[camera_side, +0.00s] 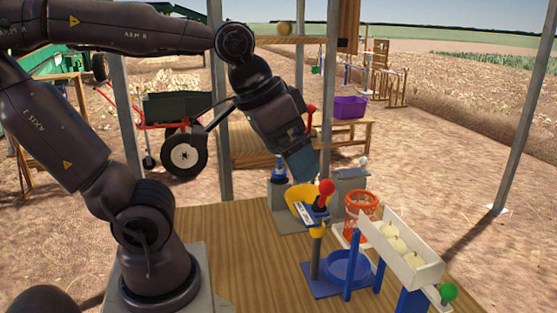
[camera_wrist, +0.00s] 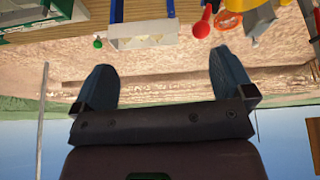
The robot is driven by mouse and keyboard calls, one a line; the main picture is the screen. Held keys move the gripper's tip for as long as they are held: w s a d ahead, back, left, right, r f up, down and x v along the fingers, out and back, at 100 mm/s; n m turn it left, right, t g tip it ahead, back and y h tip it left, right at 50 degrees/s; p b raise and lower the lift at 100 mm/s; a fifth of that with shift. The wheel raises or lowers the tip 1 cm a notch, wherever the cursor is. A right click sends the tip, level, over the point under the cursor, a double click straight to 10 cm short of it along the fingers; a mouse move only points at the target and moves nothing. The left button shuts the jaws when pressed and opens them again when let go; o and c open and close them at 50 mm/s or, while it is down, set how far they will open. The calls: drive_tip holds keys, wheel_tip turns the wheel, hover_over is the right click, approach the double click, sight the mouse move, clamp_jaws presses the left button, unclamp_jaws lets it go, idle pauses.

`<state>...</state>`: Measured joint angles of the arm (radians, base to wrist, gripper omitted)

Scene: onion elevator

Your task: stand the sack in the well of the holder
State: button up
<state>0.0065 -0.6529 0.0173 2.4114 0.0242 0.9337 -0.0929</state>
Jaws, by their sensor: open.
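The sack looks like the orange mesh container (camera_side: 361,213), upright beside the left end of the white trough; its orange edge also shows at the top of the wrist view (camera_wrist: 228,21). The holder seems to be the blue stand, whose round blue well (camera_side: 348,268) sits low in front of the sack. The well looks empty, and the sack is apart from it. My gripper (camera_side: 306,178) points down above the yellow curved part, left of the sack. In the wrist view, my gripper (camera_wrist: 160,85) has its fingers wide apart with nothing between them.
A white trough (camera_side: 425,262) with pale onions slopes down to a green knob (camera_side: 447,292) at right. A red-knobbed lever (camera_side: 327,187) and yellow curved part (camera_side: 305,198) stand close to my gripper. A purple crate (camera_side: 350,106) is behind. The front-left table is clear.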

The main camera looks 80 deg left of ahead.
drive_tip(key=shift+s+d+f+m, duration=0.3)
drive_tip(key=shift+s+f+m, duration=0.25)
drive_tip(key=shift+s, duration=0.35)
